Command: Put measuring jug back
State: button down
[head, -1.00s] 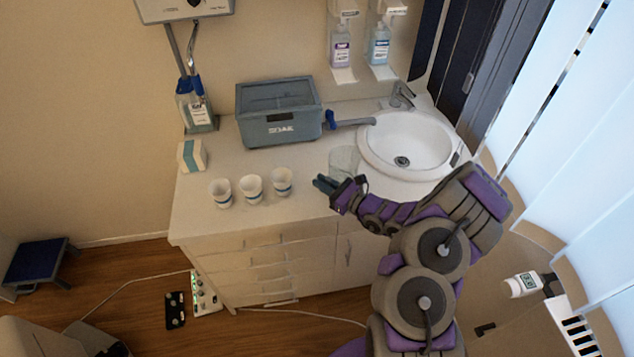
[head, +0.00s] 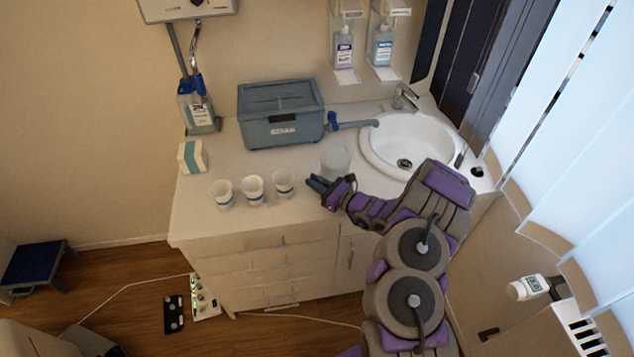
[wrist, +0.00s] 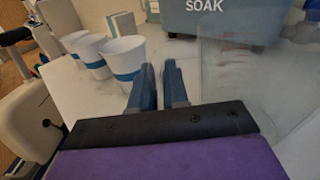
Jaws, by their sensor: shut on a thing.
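The clear measuring jug (head: 335,161) is at the counter's middle, left of the sink, just behind my gripper. It is see-through and faint, and in the wrist view it fills the right side (wrist: 245,85). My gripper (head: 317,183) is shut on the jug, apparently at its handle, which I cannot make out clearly. The two blue fingers (wrist: 160,84) show a narrow gap between them. I cannot tell whether the jug's base touches the counter.
Several things share the counter (head: 290,222): three white cups (head: 253,189) left of my gripper, a grey SOAK tank (head: 281,116) with a tap behind, a small box (head: 192,157) at far left, and the sink (head: 405,145) at right. Bare counter lies before the tank.

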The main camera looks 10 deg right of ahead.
jog(key=c, duration=1.2)
grip_release()
jog(key=shift+a, duration=0.45)
jog(key=shift+o, duration=0.4)
jog(key=shift+d, duration=0.75)
